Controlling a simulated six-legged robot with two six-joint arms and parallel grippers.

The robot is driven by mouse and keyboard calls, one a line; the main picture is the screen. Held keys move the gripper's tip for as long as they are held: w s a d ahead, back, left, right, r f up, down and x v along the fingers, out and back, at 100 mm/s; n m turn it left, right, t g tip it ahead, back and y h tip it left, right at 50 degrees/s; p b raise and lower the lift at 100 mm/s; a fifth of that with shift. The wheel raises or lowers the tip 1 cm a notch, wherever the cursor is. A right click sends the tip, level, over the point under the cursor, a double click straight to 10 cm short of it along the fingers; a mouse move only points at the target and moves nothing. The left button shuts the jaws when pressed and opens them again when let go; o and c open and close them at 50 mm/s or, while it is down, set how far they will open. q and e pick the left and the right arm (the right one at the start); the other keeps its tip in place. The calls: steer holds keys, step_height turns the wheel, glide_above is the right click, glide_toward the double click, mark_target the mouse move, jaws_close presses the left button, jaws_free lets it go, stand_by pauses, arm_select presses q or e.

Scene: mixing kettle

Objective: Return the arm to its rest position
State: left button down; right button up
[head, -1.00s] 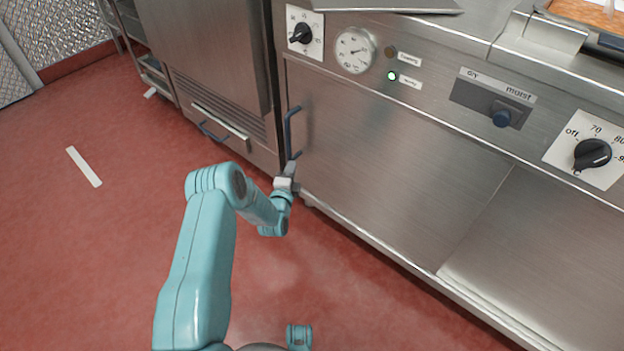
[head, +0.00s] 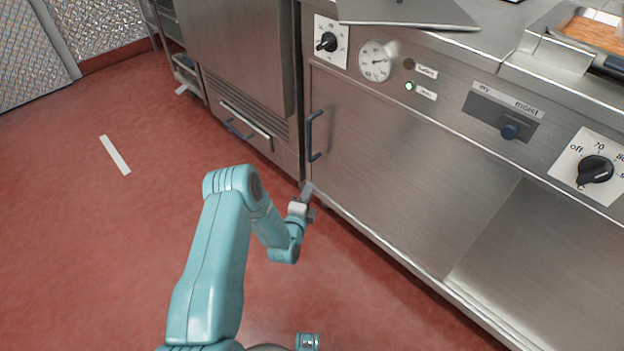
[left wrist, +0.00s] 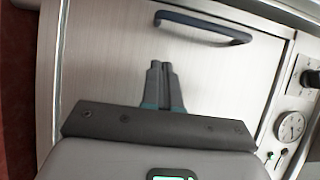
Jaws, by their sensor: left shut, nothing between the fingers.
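My left arm is teal and bent at the elbow in the head view. Its left gripper (head: 307,190) is low in front of the steel cabinet, below the blue door handle (head: 315,136) and apart from it. In the left wrist view, the left gripper (left wrist: 160,66) has its two fingers together with nothing between them. The dark handle (left wrist: 203,27) shows beyond the fingertips there, on the cabinet door (left wrist: 100,60). My right gripper does not show.
The steel cabinet front (head: 420,170) fills the right side, with a black knob (head: 326,41), a gauge (head: 375,61) and a temperature dial (head: 594,170). A neighbouring unit (head: 235,60) stands to its left. The red floor (head: 90,240) at left is open, with a white strip (head: 115,155).

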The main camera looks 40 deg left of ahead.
arm_select(q)
steer(key=w+d+r+m+t+h, duration=0.2)
steer(key=w+d+r, duration=0.1)
steer(key=d+r, duration=0.4)
steer(key=s+d+f+n+g+h, duration=0.1)
steer(key=d+g+h, duration=0.15)
steer(key=d, duration=0.45)
steer(key=s+d+f+g+h, duration=0.1)
steer(key=d+f+h, duration=0.15)
steer(key=d, duration=0.35)
steer(key=s+d+f+n+g+h, duration=0.15)
steer(key=s+d+n+g, duration=0.3)
steer(key=s, duration=0.45)
steer(key=s+d+f+n+g+h, duration=0.1)
steer(key=s+d+f+n+g, duration=0.2)
steer(key=s+n+g, duration=0.4)
steer(key=s+d+f+n+g+h, duration=0.2)
steer(key=s+d+f+n, duration=0.15)
steer(key=s, duration=0.65)
step_height(320, 180, up, 32)
steer(key=s+d+p, duration=0.1)
steer(key=p, duration=3.1)
steer(key=shift+d+r+n+g, duration=0.25)
steer(key=shift+d+n+g, duration=0.05)
steer(key=shift+d+n, duration=0.1)
